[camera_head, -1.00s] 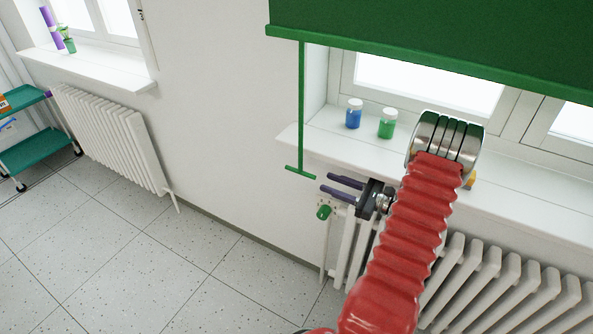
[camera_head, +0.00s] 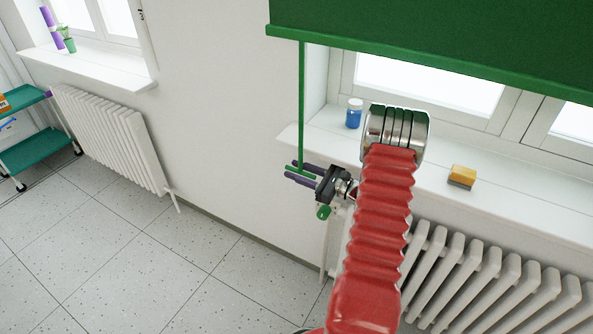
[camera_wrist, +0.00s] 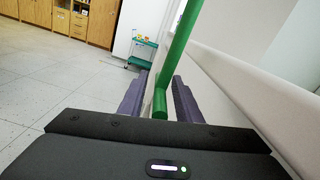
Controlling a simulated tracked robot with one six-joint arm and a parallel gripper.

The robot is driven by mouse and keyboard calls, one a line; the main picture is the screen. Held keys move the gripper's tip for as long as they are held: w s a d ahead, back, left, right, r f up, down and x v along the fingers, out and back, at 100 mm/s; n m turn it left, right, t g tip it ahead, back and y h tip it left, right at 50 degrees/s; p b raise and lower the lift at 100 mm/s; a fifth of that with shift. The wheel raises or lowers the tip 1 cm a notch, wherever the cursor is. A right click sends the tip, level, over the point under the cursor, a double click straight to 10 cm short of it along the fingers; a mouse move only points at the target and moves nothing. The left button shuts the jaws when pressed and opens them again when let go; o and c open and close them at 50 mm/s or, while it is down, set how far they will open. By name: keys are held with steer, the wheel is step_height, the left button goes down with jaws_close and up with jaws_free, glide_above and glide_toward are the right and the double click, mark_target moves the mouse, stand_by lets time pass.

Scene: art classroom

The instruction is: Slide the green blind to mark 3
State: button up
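The green blind (camera_head: 440,28) hangs over the upper part of the right window. Its thin green pull rod (camera_head: 302,105) hangs at its left side and ends in a short green crossbar handle (camera_head: 299,171). My gripper (camera_head: 294,172) is at this handle, pointing left. In the wrist view the green handle (camera_wrist: 160,105) lies between the two purple fingers (camera_wrist: 157,98), with a gap visible on each side. The gripper is open around it. A small dark mark (camera_head: 141,14) shows near the left window; I cannot read it surely.
The windowsill behind my arm holds a blue jar (camera_head: 354,114) and a yellow sponge (camera_head: 462,176). A white radiator (camera_head: 470,285) stands below it, with a green valve knob (camera_head: 323,212). The floor (camera_head: 150,270) to the left is clear.

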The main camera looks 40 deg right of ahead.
steer(key=shift+w+a, duration=0.15)
steer(key=shift+w, duration=0.2)
steer(key=shift+c, duration=0.3)
jaws_close()
